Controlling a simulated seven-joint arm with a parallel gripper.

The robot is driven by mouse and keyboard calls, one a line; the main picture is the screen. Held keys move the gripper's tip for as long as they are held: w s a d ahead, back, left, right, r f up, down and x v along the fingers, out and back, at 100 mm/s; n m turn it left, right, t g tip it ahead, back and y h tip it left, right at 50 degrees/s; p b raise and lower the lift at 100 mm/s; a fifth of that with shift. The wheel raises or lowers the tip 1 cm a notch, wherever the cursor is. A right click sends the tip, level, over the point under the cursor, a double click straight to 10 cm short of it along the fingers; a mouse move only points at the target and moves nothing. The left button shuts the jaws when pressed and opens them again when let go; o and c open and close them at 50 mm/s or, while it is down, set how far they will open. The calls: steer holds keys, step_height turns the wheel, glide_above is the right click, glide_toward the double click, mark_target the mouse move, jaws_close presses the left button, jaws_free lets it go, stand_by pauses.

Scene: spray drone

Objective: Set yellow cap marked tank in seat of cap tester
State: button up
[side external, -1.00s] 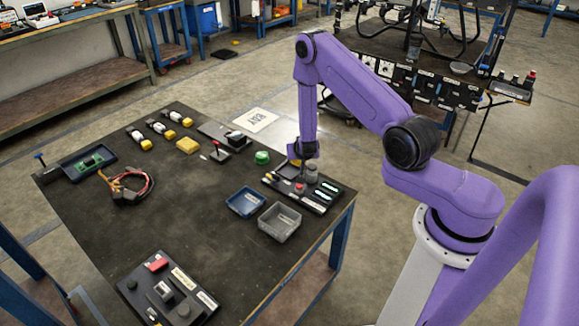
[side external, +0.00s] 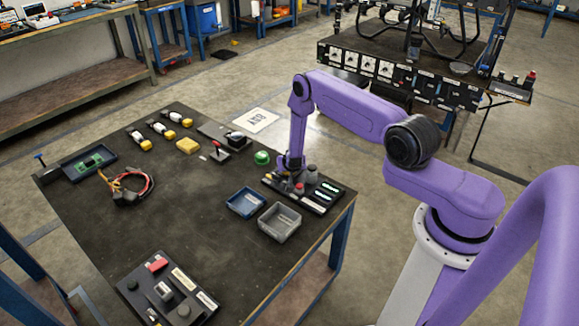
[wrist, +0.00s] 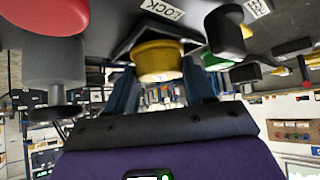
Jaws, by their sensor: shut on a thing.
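A yellow cap (wrist: 158,62) sits between the two blue fingers of my gripper (wrist: 163,92) in the wrist view, and the gripper is shut on it. A black angled part lies right behind the cap, next to a label reading LOCK (wrist: 163,9). I cannot tell whether the cap touches this part. In the side view my gripper (side external: 284,169) is low over the far left end of a black panel (side external: 322,206) at the table's right edge. The cap is not clear there. I cannot tell for sure which fixture is the cap tester, and any marking on the cap is unreadable.
A red knob (wrist: 45,14) and grey cylinder (wrist: 55,62) stand close beside the fingers. A green round thing (side external: 261,157) is left of my gripper. Blue (side external: 246,203) and grey (side external: 280,222) bins stand in front. The table's middle is clear.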

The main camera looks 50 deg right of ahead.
steer(key=shift+f, duration=0.3)
steer(key=o, duration=1.1)
steer(key=shift+c, duration=0.2)
